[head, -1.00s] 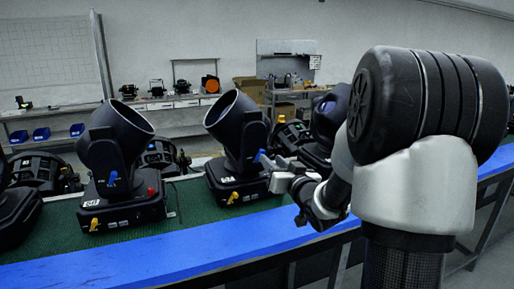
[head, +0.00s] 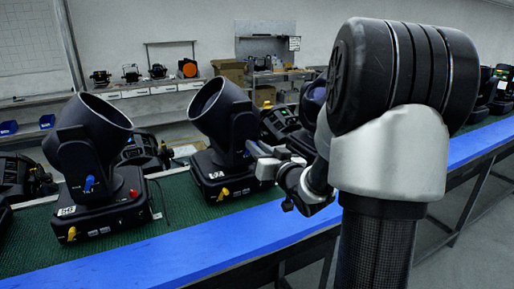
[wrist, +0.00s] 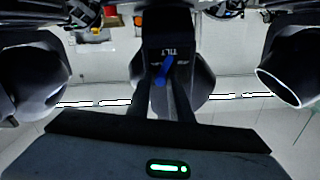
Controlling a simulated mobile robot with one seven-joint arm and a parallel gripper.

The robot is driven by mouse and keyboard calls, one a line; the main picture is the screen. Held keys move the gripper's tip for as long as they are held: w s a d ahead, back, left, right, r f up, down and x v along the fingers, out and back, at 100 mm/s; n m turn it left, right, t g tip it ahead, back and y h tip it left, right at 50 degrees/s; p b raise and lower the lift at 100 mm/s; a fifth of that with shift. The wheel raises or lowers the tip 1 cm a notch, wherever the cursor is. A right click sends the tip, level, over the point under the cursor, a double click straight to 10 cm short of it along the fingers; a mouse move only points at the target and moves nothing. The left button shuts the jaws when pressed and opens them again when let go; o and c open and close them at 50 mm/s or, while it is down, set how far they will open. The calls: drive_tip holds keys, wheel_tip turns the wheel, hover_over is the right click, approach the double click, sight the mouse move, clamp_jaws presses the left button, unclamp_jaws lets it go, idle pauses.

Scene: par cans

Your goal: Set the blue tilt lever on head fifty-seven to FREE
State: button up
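The middle black moving head (head: 222,122) stands on the bench, its number label too small to read surely. My gripper (head: 258,150) is at the right side of its yoke in the head view, covering that spot. In the wrist view, the blue tilt lever (wrist: 162,72) sits below the word TILT and leans slightly. My gripper's two dark fingers (wrist: 164,98) reach toward it, one on each side, with a gap between them. The gripper looks open, and I see no clear contact with the lever. The lever's position markings are not readable.
Another moving head (head: 92,150) with a blue lever (head: 89,184) stands to the left. Yellow connectors (head: 223,194) stick out of the bases. The blue bench edge (head: 180,250) runs along the front. More heads stand to the right, partly behind my arm.

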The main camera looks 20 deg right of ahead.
clamp_jaws()
drive_tip(key=shift+a+b, duration=0.1)
drive_tip(key=shift+b, duration=0.4)
drive_tip(key=a+n+b, duration=0.1)
drive_tip(key=n+b, duration=0.2)
drive_tip(key=b, duration=0.1)
drive_tip(key=a+n+b, duration=0.1)
drive_tip(key=n+b, duration=0.3)
drive_tip(key=b, duration=0.1)
drive_tip(key=a+n+b, duration=0.1)
drive_tip(key=n+b, duration=0.3)
drive_tip(key=b, duration=0.1)
drive_tip(key=shift+a, duration=0.1)
drive_tip(key=shift+n+b, duration=0.3)
drive_tip(key=shift+n, duration=0.2)
drive_tip(key=shift+a+r, duration=0.1)
